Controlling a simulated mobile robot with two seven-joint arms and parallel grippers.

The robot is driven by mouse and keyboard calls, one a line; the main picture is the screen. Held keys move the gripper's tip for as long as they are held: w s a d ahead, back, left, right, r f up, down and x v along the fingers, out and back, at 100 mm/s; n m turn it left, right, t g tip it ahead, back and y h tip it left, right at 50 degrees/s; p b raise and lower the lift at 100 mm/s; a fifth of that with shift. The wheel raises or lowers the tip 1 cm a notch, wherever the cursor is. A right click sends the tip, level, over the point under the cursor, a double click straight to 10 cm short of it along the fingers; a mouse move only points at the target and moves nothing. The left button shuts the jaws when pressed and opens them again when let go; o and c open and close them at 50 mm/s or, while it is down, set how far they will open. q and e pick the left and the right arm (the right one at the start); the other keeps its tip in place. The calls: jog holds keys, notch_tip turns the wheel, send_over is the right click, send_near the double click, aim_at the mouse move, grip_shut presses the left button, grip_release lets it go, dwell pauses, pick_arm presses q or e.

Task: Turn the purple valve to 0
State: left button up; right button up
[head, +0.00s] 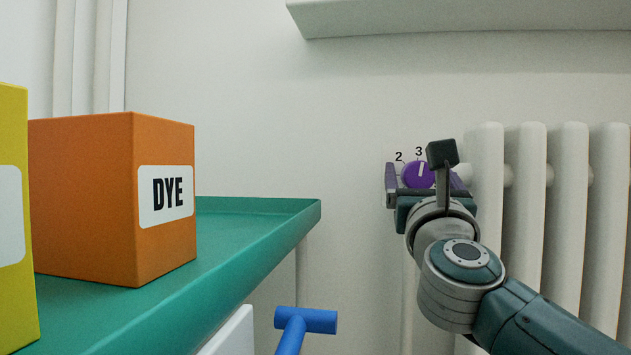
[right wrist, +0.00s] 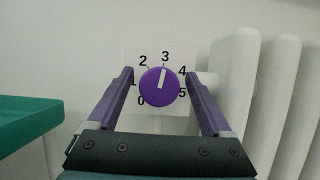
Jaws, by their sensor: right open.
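The purple valve (head: 417,174) is a round knob on the wall beside the radiator. In the right wrist view the valve (right wrist: 158,87) sits on a white plate (right wrist: 146,57) with numbers 0 to 5, and its white mark points at about 3. My right gripper (head: 424,178) is in front of the valve, and it also shows in the right wrist view (right wrist: 160,80). Its jaws are open, one finger on each side of the knob, with visible gaps. Whether the fingertips reach around the knob in depth is hard to tell. My left gripper is not in view.
A white radiator (head: 529,205) stands right of the valve. A green shelf (head: 255,222) on the left bears an orange DYE box (head: 85,200) and a yellow box (head: 14,230). A blue handle-like object (head: 305,320) is below. A white ledge (head: 450,18) is above.

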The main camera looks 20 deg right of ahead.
jog(key=shift+c, duration=1.2)
grip_shut()
